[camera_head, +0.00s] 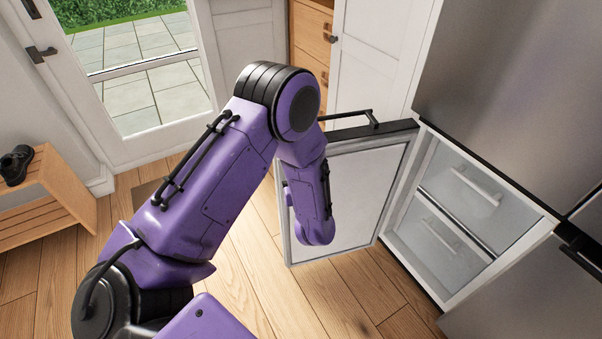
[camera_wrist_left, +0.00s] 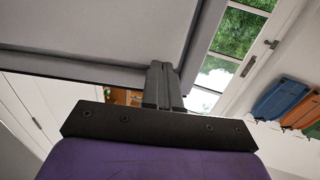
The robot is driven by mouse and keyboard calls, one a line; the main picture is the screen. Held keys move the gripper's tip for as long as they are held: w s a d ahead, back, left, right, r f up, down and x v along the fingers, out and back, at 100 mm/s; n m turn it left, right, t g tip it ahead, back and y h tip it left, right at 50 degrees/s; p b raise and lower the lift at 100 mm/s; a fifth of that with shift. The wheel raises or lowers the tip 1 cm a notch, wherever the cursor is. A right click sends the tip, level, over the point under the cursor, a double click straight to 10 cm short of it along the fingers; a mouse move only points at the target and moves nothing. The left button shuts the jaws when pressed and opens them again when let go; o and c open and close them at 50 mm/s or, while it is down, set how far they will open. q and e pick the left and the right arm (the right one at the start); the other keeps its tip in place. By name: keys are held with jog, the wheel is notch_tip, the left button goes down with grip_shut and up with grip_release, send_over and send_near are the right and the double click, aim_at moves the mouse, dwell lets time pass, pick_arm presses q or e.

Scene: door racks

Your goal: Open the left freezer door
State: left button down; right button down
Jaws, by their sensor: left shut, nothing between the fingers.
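The left freezer door (camera_head: 345,190) stands swung wide open in the head view, its pale inner panel facing me and its dark handle (camera_head: 350,117) sticking out from the far side of its top edge. The open compartment (camera_head: 455,220) shows two clear drawers. My left arm reaches in from the left, and its end hangs in front of the door's inner face. The left gripper's fingers are hidden there. In the left wrist view my left gripper (camera_wrist_left: 162,85) is shut and empty, its fingers overlapping the edge of a grey panel (camera_wrist_left: 95,30), apparently the door. Contact cannot be told.
A steel fridge front (camera_head: 510,90) rises above the compartment, with another steel front (camera_head: 530,295) to the right. A wooden shoe rack (camera_head: 50,200) holds a dark shoe (camera_head: 15,165) at the left. A glass door (camera_head: 140,70) is behind. Wooden floor (camera_head: 340,300) is clear below the door.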

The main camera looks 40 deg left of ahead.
pick_arm(q)
jog(key=v, duration=1.4)
jog(key=shift+p, duration=0.35)
